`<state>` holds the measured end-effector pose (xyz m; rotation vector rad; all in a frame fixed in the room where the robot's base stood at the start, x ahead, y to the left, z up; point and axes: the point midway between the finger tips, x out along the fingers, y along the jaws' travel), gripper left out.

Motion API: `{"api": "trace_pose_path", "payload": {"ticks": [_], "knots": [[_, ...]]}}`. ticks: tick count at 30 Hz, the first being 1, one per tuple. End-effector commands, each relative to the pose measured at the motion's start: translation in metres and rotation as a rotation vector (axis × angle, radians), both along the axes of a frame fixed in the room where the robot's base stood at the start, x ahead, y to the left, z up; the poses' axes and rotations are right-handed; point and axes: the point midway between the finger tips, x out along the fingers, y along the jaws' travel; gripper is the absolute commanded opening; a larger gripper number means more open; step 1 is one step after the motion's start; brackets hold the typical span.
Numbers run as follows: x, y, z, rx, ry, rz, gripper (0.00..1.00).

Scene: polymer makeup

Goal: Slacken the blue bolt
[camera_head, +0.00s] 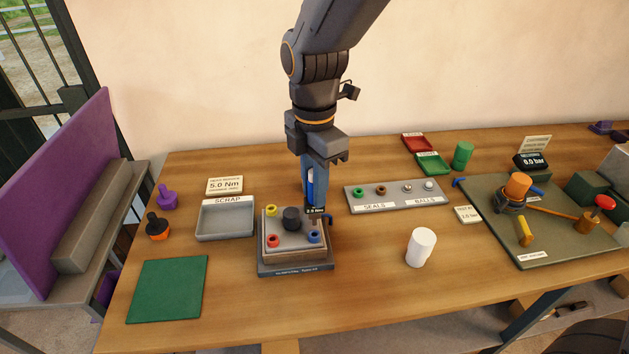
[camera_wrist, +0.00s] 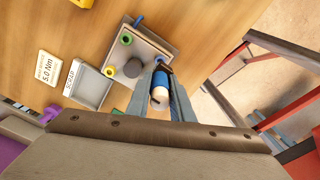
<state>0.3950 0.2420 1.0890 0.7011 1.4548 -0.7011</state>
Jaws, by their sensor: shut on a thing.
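My gripper (camera_head: 311,186) is shut on a blue and white driver-like tool (camera_head: 310,184), held upright over the bolt fixture (camera_head: 295,268). The tool also shows between the fingers in the wrist view (camera_wrist: 159,95). A small display reading about 2.0 Nm is at its lower end. The blue bolt (camera_head: 314,236) is at the fixture's front right corner, just below the tool in the head view. A yellow bolt (camera_head: 271,210) and a red bolt (camera_head: 273,241) are on the left side; a green one (camera_wrist: 126,39) shows in the wrist view. I cannot tell whether the tool's tip touches any bolt.
A dark round knob (camera_head: 291,218) stands mid-fixture. The scrap tray (camera_head: 225,236) is to its left, the seals and balls tray (camera_head: 349,199) behind right. A white cup (camera_head: 421,247) stands right. A green mat (camera_head: 168,289) lies front left. Table between fixture and cup is clear.

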Motion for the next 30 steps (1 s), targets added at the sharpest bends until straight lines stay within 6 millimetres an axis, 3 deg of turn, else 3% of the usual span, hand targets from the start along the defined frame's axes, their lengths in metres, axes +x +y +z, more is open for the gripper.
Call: {"api": "trace_pose_path", "payload": {"ticks": [8, 30], "knots": [[0.0, 0.0, -0.019, 0.0, 0.0, 0.0, 0.0], [0.0, 0.0, -0.018, 0.0, 0.0, 0.0, 0.0]]}}
